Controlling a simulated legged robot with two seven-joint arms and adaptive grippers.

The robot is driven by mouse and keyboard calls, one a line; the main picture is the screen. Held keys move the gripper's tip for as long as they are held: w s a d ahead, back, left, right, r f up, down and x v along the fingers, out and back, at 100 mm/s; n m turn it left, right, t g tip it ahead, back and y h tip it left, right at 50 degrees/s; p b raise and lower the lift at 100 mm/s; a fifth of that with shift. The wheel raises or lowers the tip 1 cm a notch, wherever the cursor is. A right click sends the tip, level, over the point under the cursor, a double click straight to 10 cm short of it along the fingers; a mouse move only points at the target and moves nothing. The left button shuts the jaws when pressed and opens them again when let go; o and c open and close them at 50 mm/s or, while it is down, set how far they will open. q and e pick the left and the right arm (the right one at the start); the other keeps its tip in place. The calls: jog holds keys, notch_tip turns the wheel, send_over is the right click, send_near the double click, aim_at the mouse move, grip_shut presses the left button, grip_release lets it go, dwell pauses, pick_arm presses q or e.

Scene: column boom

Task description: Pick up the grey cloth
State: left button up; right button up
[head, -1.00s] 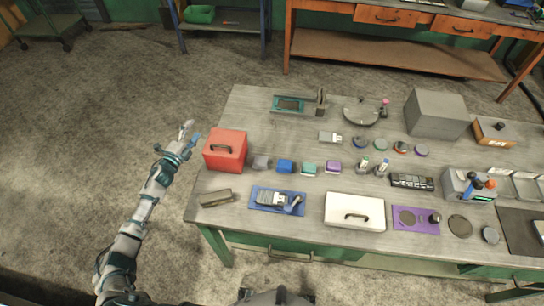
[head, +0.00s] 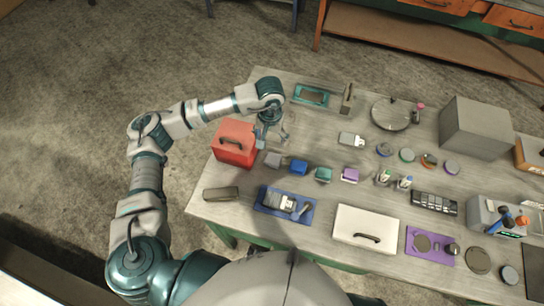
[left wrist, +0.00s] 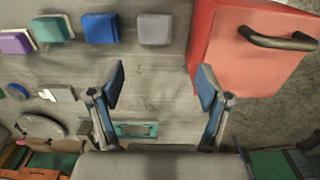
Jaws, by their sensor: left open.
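The grey cloth (head: 273,159) is a small folded square on the table, at the left end of a row with a blue one (head: 299,167), a teal one (head: 323,174) and a purple one (head: 350,175). It also shows at the top of the left wrist view (left wrist: 155,28), beyond my fingertips. My left gripper (head: 272,136) is above the table, just behind the grey cloth in the head view. In the left wrist view its blue-padded fingers (left wrist: 162,84) are spread wide, with bare tabletop between them. My right gripper is out of view.
A red box with a dark handle (head: 234,143) stands close beside the grey cloth and my left gripper. A teal-framed item (head: 312,95) lies behind. A blue mat (head: 268,205) and a white handled box (head: 365,229) lie nearer. Bare tabletop (head: 320,135) lies behind the row.

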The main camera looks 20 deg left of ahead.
pick_arm(q)
send_over(273, 158)
notch_tip(273, 158, down, 7)
jog(key=shift+f+p, duration=0.2)
jog(key=shift+p, duration=0.2)
jog(key=shift+f, duration=0.65)
notch_tip(273, 158, down, 5)
jog(key=shift+a+p, duration=0.15)
jog(key=shift+p, duration=0.5)
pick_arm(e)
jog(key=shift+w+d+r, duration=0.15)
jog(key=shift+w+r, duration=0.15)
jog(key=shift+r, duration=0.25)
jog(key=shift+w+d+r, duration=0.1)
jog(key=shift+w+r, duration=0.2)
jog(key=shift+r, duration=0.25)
pick_arm(q)
jog(key=shift+c, duration=1)
jog(key=c, duration=0.7)
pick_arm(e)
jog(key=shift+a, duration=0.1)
